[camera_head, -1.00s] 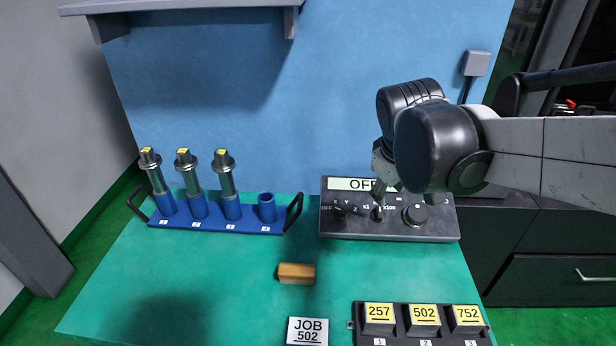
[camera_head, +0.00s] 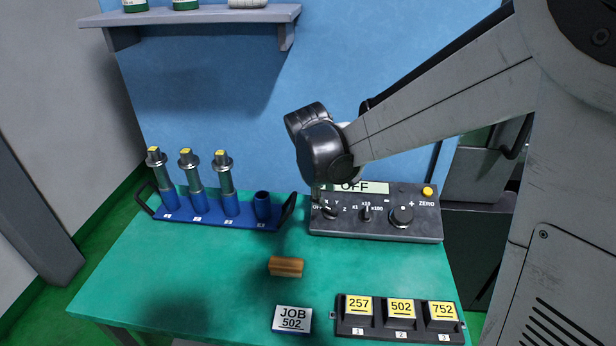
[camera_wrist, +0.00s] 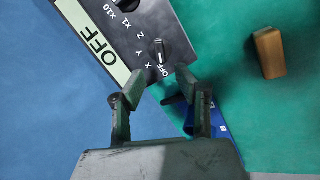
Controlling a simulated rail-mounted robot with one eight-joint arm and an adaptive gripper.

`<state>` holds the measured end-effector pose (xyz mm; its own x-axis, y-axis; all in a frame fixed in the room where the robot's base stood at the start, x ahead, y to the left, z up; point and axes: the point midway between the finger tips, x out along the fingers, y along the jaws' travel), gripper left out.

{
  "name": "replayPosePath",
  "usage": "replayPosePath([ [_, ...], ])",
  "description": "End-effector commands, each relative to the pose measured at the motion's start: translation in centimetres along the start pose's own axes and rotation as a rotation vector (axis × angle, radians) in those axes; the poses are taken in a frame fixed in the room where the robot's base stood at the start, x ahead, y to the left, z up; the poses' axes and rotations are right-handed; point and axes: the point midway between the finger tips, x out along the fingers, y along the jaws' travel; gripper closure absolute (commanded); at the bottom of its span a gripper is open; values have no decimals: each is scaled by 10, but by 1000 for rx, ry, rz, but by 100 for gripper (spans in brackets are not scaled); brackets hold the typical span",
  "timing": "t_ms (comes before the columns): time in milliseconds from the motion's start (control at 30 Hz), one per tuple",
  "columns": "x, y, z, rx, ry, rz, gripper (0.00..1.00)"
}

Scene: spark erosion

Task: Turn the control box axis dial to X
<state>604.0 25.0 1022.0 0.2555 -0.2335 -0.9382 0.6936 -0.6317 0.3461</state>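The dark grey control box (camera_head: 375,225) stands at the back right of the green table, with a display (camera_head: 361,187) reading OFF. Its axis dial (camera_head: 330,212) is the leftmost knob. In the wrist view the black axis dial (camera_wrist: 160,52) has OFF, X, Y and Z marked around it; its bar lies roughly in line with OFF. My gripper (camera_wrist: 161,78) is open and empty, its two fingertips apart, just short of the dial. In the head view my wrist hides most of the gripper and part of the box's left end.
The box also carries a multiplier switch (camera_head: 367,214), a large knob (camera_head: 401,216) and a yellow ZERO button (camera_head: 427,192). A blue rack (camera_head: 215,222) with electrodes stands to the left. A wooden block (camera_head: 286,267), JOB card (camera_head: 292,319) and numbered tray (camera_head: 380,330) lie in front.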

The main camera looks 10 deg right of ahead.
Motion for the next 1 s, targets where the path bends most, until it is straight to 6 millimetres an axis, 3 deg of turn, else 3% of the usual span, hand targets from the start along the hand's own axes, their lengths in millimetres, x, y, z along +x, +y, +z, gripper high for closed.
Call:
replayPosePath([
  [300,53,0,0,1,0,0,68],
  [500,73,0,0,2,0,0,68],
  [933,81,0,0,1,0,0,68],
  [1000,80,0,0,1,0,0,75],
])
